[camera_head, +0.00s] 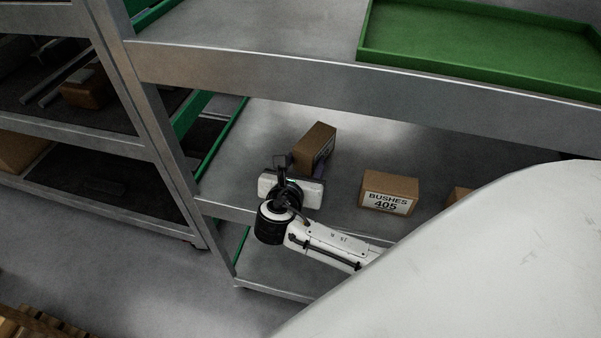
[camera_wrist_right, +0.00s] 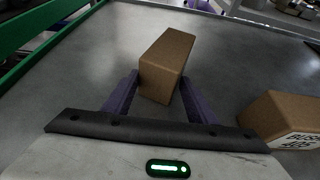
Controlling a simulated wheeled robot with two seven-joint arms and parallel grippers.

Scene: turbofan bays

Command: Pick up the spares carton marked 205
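A brown carton (camera_head: 314,146) stands on the middle shelf, turned at an angle. A label shows edge-on on its right side, and I cannot read its number. In the right wrist view the same carton (camera_wrist_right: 168,62) stands straight ahead, its near end between the two purple fingers. My right gripper (camera_wrist_right: 159,82) is open, with one finger on each side of that near end; I cannot tell whether they touch it. In the head view the right gripper (camera_head: 284,168) reaches in over the shelf's front edge and hides the carton's lower part. My left gripper is not in view.
A carton marked BUSHES 405 (camera_head: 389,191) stands to the right; it also shows in the wrist view (camera_wrist_right: 282,122). Another carton (camera_head: 457,195) is mostly hidden by a large white shape. The upper shelf (camera_head: 330,80) with a green tray (camera_head: 480,75) overhangs. A metal post (camera_head: 150,110) stands left.

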